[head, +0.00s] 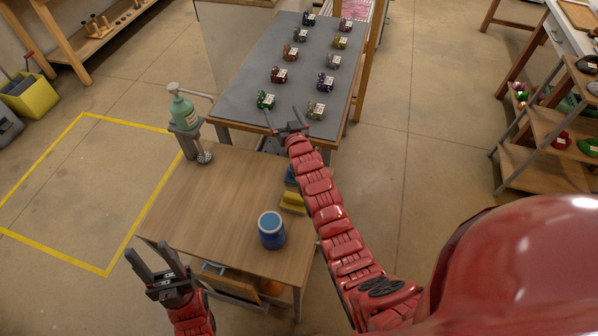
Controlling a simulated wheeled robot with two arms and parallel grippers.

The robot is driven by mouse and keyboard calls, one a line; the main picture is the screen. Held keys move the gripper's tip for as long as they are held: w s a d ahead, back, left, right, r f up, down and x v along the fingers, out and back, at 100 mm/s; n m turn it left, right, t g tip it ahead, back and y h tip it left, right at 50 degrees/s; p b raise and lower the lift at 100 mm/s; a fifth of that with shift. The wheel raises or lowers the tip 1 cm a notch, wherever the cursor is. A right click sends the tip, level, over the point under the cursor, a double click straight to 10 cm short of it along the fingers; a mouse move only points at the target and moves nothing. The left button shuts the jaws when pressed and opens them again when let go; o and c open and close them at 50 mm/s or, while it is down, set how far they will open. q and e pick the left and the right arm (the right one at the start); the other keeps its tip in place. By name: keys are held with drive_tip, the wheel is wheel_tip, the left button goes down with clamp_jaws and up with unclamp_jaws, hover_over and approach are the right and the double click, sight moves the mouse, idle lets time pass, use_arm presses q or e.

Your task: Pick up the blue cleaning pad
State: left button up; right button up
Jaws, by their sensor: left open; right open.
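A blue cleaning pad (290,177) lies on the right side of the wooden table (215,215), partly hidden behind my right arm. A yellow pad (293,200) is just in front of it, also partly covered by the arm. My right gripper (283,118) is open and empty beyond the blue pad, at the near edge of the grey table. My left gripper (150,250) is open and empty off the front left corner of the wooden table, well away from the pads.
A blue jar (271,232) stands near the wooden table's front right. A green bottle (184,110) and a metal brush-like tool (204,156) are at its back left. The grey table (262,84) holds several small coloured items. The wooden table's middle is clear.

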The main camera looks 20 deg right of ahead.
drive_tip(key=s+d+m+g+p, duration=0.1)
drive_tip(key=s+m+g+p, duration=0.3)
drive_tip(key=s+g, duration=1)
drive_tip(key=w+f+g+b, duration=0.1)
drive_tip(key=f+b, duration=0.2)
drive_tip(key=w+f+g+b, duration=0.1)
drive_tip(key=f+b, duration=0.3)
drive_tip(key=w+f+g+b, duration=0.1)
drive_tip(key=f+b, duration=0.2)
drive_tip(key=shift+w+d+f+b, duration=0.15)
drive_tip(key=shift+w+f+b, duration=0.1)
drive_tip(key=shift+f+b, duration=0.15)
drive_tip(key=shift+f+p, duration=0.1)
drive_tip(key=shift+p, duration=0.2)
wheel_tip(320, 180, down, 4)
drive_tip(key=shift+s+d+f+p, duration=0.1)
drive_tip(key=shift+s+p, duration=0.05)
drive_tip(key=shift+p, duration=1)
drive_tip(key=shift+f, duration=0.35)
